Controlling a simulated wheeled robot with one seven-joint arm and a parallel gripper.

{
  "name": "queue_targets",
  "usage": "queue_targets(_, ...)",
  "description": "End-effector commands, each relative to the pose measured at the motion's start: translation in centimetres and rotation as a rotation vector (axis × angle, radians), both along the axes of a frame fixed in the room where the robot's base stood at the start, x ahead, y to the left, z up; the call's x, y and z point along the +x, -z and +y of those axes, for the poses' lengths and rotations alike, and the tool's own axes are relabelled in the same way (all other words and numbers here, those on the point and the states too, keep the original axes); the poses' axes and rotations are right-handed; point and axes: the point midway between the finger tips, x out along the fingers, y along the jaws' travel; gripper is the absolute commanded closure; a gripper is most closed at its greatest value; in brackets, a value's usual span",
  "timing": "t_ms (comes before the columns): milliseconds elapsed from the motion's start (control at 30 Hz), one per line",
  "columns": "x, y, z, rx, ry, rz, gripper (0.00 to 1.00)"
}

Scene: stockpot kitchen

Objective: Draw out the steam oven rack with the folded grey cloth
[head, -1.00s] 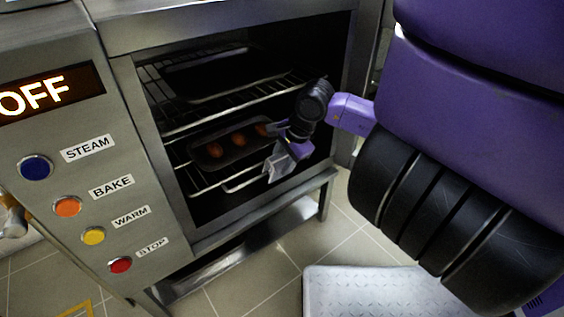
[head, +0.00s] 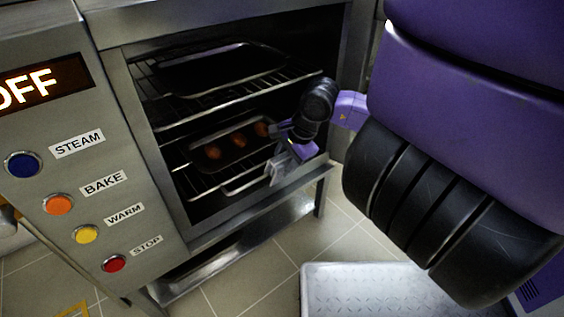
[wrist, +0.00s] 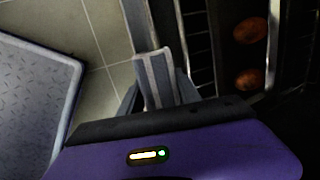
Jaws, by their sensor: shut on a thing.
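The lower rack (head: 244,186) is in the open steam oven (head: 120,75), with a dark tray (head: 205,165) of several brown-orange items on it. My gripper (head: 285,161) is at the right end of the rack's front. It is shut on the folded grey cloth (head: 276,174), which hangs at the rack's front bar. In the wrist view the striped grey cloth (wrist: 156,72) sits between the two fingers, beside the rack's wires (wrist: 200,50). The fingers and cloth hide whether the bar itself is gripped.
An upper rack (head: 200,103) holds another dark tray (head: 215,68). The oven's panel reads OFF above the blue, orange, yellow and red buttons (head: 57,204). A metal-topped platform (head: 390,290) stands on the tiled floor (head: 270,262) at the front right.

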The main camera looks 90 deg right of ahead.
Motion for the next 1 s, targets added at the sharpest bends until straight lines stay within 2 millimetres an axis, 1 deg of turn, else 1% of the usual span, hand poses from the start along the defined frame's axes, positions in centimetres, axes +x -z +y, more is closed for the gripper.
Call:
queue_targets(267, -0.2, 0.0, 0.3, 0.000, -0.001, 0.000, 1.00)
queue_targets(700, -1.8, 0.1, 2.3, 0.000, -0.001, 0.001, 1.00)
queue_targets(1000, -1.8, 0.1, 2.4, 0.000, -0.001, -0.001, 1.00)
